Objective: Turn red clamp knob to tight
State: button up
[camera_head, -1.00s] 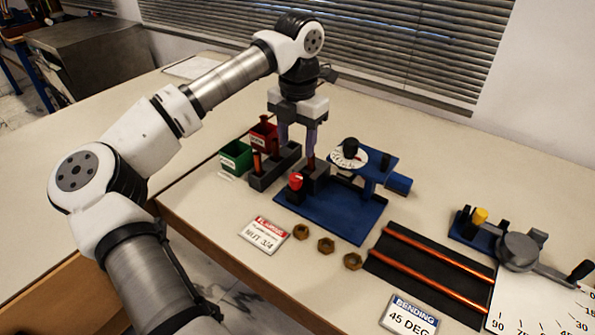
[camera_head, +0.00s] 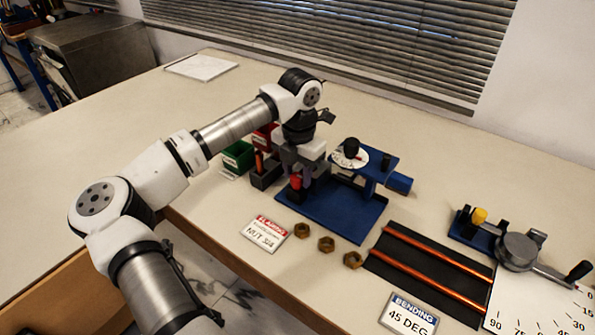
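The red clamp knob (camera_head: 296,182) stands at the left end of the blue flaring rig's base plate (camera_head: 345,212). My gripper (camera_head: 300,178) points down over it, with its fingers beside or around the knob. The gripper body hides the clamp block and most of the fingers. I cannot tell whether the fingers touch the knob or how far apart they are. The rig's dial with a black knob (camera_head: 350,147) stands to the right of my gripper.
Green (camera_head: 237,156) and red (camera_head: 266,134) bins and a dark block (camera_head: 265,178) stand left of the rig. Several brass nuts (camera_head: 326,244) and a flaring card (camera_head: 264,233) lie in front. Copper tubes (camera_head: 436,266) and a bender (camera_head: 518,250) are at the right.

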aim_at(299, 176)
jog(key=c, duration=0.6)
jog(key=shift+f+m+b, duration=0.2)
jog(key=shift+m+b, duration=0.1)
jog(key=shift+b, duration=0.3)
jog(key=shift+m+b, duration=0.4)
jog(key=shift+r+m, duration=0.2)
jog(key=shift+m, duration=0.1)
jog(key=o, duration=0.9)
jog(key=shift+o, duration=0.2)
jog(key=shift+r, duration=0.15)
notch_tip(299, 176, up, 14)
jog(key=shift+d+f+b, duration=0.15)
jog(key=shift+f+b, duration=0.05)
jog(key=shift+b, duration=0.25)
jog(key=shift+s, duration=0.1)
